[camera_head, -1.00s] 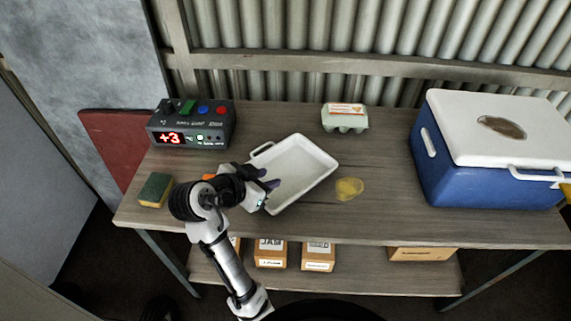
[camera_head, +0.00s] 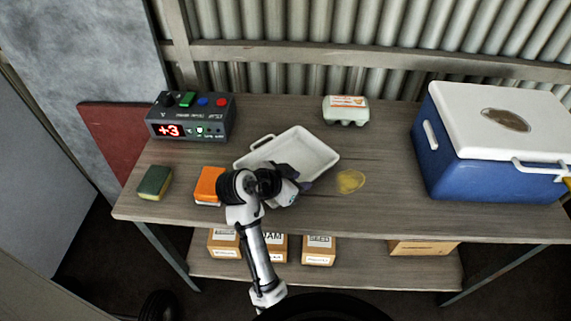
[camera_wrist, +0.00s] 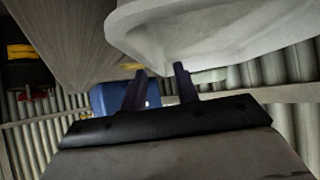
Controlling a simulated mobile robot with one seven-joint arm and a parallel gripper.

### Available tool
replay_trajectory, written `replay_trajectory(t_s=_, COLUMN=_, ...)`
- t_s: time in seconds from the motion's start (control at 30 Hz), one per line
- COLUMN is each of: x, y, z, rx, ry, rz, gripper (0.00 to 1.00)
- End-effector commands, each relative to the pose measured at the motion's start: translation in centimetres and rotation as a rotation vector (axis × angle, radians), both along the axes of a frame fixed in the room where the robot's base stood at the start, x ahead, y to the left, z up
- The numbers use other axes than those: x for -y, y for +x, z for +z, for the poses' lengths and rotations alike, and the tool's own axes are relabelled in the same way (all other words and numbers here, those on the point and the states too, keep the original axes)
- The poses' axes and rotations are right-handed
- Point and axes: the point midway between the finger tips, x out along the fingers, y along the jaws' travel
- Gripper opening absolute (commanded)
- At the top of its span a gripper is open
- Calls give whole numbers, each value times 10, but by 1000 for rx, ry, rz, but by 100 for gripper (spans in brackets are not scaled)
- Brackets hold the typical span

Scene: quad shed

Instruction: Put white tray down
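The white tray (camera_head: 318,145) is in the middle of the wooden table in the head view. It appears to rest flat on the table top, with its front corner partly hidden by my arm. My gripper (camera_head: 305,182) is at the tray's front side, low by its rim. In the wrist view, the two dark fingers of my gripper (camera_wrist: 160,80) stand apart with a clear gap between them. The tray's rim and outer wall (camera_wrist: 220,45) fill the upper right there, close to the fingertips. I see nothing between the fingers; contact with the rim is unclear.
An egg carton (camera_head: 346,108) is behind, a blue cooler (camera_head: 450,165) right. A yellow patch (camera_head: 350,181) lies beside the tray. Boxes (camera_head: 318,250) are below.

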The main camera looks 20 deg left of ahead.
Motion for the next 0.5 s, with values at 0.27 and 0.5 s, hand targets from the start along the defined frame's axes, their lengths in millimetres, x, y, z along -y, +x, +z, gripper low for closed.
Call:
replay_trajectory(t_s=0.27, x=18, y=27, z=-19, rx=-1, ry=-1, rz=-2, gripper=30)
replay_trajectory(t_s=0.5, x=19, y=30, z=-22, rx=0, ry=1, rz=-1, gripper=30)
